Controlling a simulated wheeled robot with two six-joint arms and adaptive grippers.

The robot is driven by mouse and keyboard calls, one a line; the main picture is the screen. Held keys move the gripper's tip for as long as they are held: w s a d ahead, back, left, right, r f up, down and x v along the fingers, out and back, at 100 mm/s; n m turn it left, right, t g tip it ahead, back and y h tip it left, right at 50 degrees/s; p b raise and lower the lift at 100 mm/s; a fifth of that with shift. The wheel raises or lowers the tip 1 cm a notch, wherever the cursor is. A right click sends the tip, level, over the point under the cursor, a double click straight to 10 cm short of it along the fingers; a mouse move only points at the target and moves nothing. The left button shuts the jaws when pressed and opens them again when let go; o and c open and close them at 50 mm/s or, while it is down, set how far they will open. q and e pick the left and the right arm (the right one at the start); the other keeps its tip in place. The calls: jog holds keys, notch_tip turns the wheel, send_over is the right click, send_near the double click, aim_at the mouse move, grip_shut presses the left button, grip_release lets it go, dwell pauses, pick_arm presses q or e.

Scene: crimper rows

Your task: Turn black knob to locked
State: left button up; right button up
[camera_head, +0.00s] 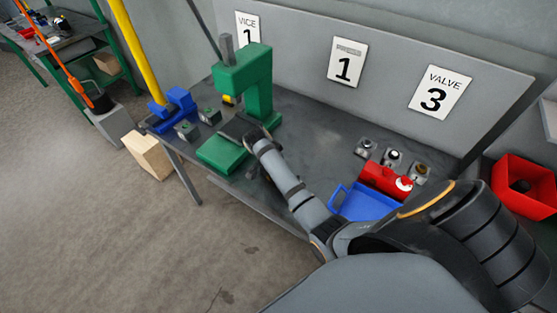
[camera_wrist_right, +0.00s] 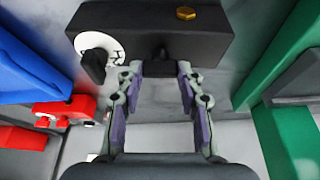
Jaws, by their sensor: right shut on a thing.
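In the right wrist view, a black box (camera_wrist_right: 215,30) with a brass bolt (camera_wrist_right: 186,13) on top spans the upper middle. The black knob (camera_wrist_right: 93,66) sits on a white dial (camera_wrist_right: 97,47) at the box's left end. The dial's small marks are too small to read. My right gripper (camera_wrist_right: 160,72) is shut on the black box at a dark stub on its near side, right of the knob; its fingers are apart from the knob. In the head view, my right gripper (camera_head: 250,139) and the dark box (camera_head: 237,126) are by the green press (camera_head: 245,82). My left gripper is not in view.
The grey bench (camera_head: 310,140) has a blue tray (camera_head: 362,204) and a red valve unit (camera_head: 383,180) at right, near several small knobbed blocks. A blue vice (camera_head: 172,108) is at the left end. A red bin (camera_head: 522,185) stands at far right.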

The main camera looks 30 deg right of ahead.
dwell(0.4)
jog(key=o, duration=1.2)
jog(key=shift+c, duration=0.2)
jog(key=w+v, duration=0.1)
jog(key=v, duration=1)
jog(key=shift+s+r, duration=0.4)
jog(key=shift+s, duration=0.1)
jog(key=shift+a, duration=0.15)
